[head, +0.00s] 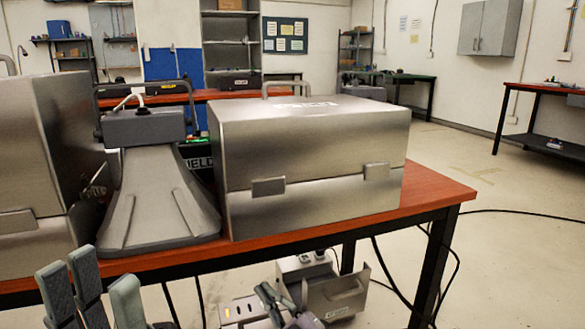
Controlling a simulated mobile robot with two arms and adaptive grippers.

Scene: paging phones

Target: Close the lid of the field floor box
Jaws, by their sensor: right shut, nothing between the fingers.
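A small grey metal box (335,298) with an unclear label stands low beneath the table, open at its upper side. I cannot tell for sure that it is the field floor box. My right gripper (270,297) is low in the picture, just left of the grey box, shut and empty. I cannot tell whether it touches the box.
A large shut steel case (310,145) stands on the red-topped table (435,190); another steel case (35,150) is at the left. A black table leg (432,270) and loose cables (385,265) are right of the grey box. Open floor lies further right.

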